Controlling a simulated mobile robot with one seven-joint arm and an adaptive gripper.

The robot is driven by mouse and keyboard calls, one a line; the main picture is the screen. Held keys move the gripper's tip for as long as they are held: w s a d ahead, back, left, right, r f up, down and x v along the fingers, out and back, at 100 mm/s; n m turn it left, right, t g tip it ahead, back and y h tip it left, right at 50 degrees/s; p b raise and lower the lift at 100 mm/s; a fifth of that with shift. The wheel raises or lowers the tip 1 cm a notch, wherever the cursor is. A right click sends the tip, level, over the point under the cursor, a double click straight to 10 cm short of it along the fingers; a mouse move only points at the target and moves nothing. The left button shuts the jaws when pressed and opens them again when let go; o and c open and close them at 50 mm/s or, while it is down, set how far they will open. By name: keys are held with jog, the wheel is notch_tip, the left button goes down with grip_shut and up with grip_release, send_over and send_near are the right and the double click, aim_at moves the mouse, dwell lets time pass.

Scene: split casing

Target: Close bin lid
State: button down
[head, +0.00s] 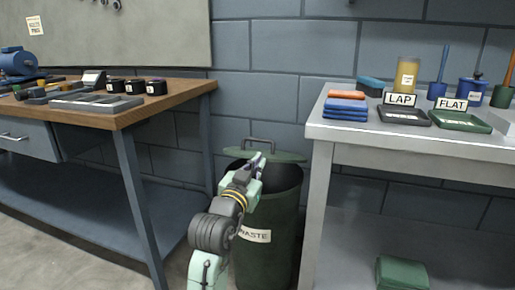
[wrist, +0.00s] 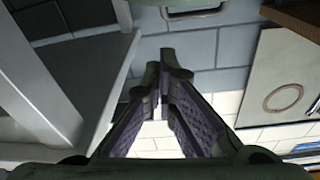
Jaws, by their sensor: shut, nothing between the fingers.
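A dark green round waste bin (head: 284,225) with a "WASTE" label stands on the floor between the two benches. Its green lid (head: 290,156) is raised at the back, and the dark opening shows below it. A loop handle (head: 259,141) stands on the lid. My gripper (head: 258,158) is over the bin's mouth, in front of the lid and overlapping it in the picture; I cannot tell whether they touch. In the wrist view my gripper (wrist: 166,52) is shut and empty. A dark handle loop (wrist: 194,12) and a green edge show at the top there.
A wooden-topped bench (head: 165,97) with tools stands left of the bin. A grey bench (head: 345,134) with trays and cloths stands close on the right. A block wall (head: 260,100) is behind. A green box (head: 402,273) lies low under the right bench.

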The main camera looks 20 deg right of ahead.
notch_tip(320, 180, up, 6)
jog(key=w+a+n+g+y+p, duration=0.1)
jog(key=a+g+y+p, duration=0.1)
jog(key=p, duration=1.4)
jog(key=shift+a+r+n+y+p, duration=0.2)
jog(key=shift+a+n+y+p, duration=0.25)
jog(key=shift+y, duration=0.15)
jog(key=w+d+f+p, duration=0.2)
jog(key=w+d+f, duration=0.3)
jog(key=w, duration=0.3)
jog(key=shift+w+f, duration=0.25)
jog(key=shift+f, duration=0.55)
